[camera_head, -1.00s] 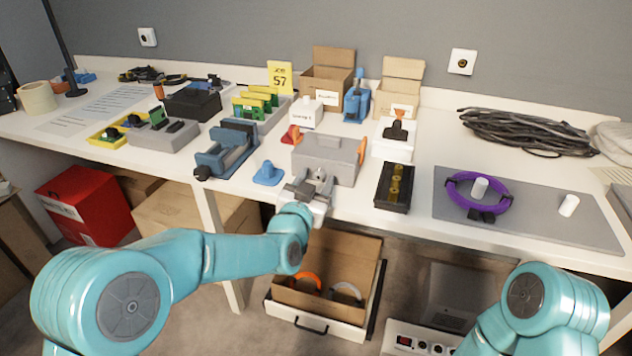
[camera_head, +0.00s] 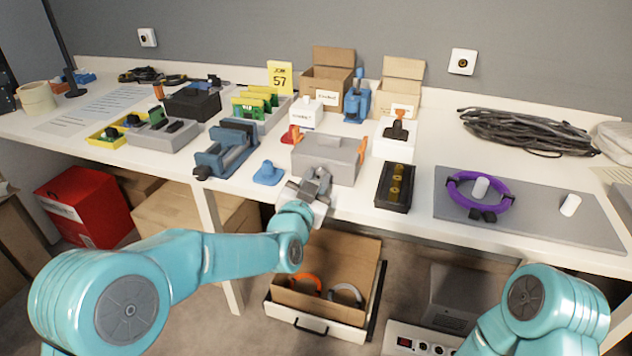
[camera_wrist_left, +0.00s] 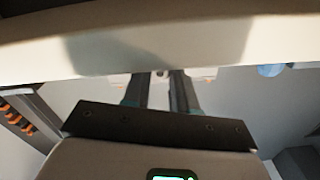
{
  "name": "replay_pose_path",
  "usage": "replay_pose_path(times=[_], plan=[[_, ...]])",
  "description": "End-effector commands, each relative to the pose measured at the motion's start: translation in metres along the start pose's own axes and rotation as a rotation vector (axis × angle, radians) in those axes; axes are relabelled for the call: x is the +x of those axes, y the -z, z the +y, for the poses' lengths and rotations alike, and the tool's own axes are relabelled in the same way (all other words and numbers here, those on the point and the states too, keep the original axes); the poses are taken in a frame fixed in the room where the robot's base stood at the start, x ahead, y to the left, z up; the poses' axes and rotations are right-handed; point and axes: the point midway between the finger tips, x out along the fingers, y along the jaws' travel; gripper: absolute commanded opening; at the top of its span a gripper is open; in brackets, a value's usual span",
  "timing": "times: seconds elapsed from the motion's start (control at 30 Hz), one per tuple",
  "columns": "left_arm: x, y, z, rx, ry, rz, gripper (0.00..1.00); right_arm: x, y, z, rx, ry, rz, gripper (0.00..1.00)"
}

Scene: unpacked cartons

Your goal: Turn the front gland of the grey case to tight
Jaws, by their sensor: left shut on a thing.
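My left gripper (camera_head: 319,180) is at the middle of the case's front face, shut on the front gland. The gland itself is mostly hidden by the jaws, so its angle cannot be read. In the left wrist view my two dark fingers (camera_wrist_left: 160,77) close around a small greyish part, and a pale band crosses above them. My right gripper is out of view; only its arm shows.
A blue knobbed piece (camera_head: 268,173) lies left of the case, beside a blue vice (camera_head: 227,150). A black box with brass parts (camera_head: 395,187) stands to the right. A purple ring (camera_head: 480,192) lies on a grey mat. An open drawer (camera_head: 318,318) is below.

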Motion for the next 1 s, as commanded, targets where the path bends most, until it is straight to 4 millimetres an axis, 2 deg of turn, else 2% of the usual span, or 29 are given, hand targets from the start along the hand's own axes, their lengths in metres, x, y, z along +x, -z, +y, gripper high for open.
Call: replay_pose_path(times=[0.07,0.1,0.13,0.17,0.43,0.57,0.67,1.0], plan=[[0.000,0.001,0.000,0.001,0.000,0.001,0.00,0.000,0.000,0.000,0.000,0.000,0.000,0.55],[0.000,0.001,0.000,0.001,0.000,0.001,0.40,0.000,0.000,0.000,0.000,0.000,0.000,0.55],[0.000,0.001,0.000,0.001,0.000,0.001,0.49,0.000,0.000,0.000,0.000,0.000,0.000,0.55],[0.000,0.001,0.000,0.000,0.000,0.001,0.52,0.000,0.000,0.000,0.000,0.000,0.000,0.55],[-0.001,0.000,0.000,-0.001,0.000,0.001,0.52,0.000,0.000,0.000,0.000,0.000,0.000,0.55],[-0.009,0.001,0.000,-0.001,0.000,0.000,0.52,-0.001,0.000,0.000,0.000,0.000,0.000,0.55],[-0.025,0.001,0.000,-0.001,-0.001,0.000,0.52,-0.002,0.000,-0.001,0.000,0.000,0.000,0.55],[-0.110,0.001,-0.001,-0.001,-0.001,0.001,0.52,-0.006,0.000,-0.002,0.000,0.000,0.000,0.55]])
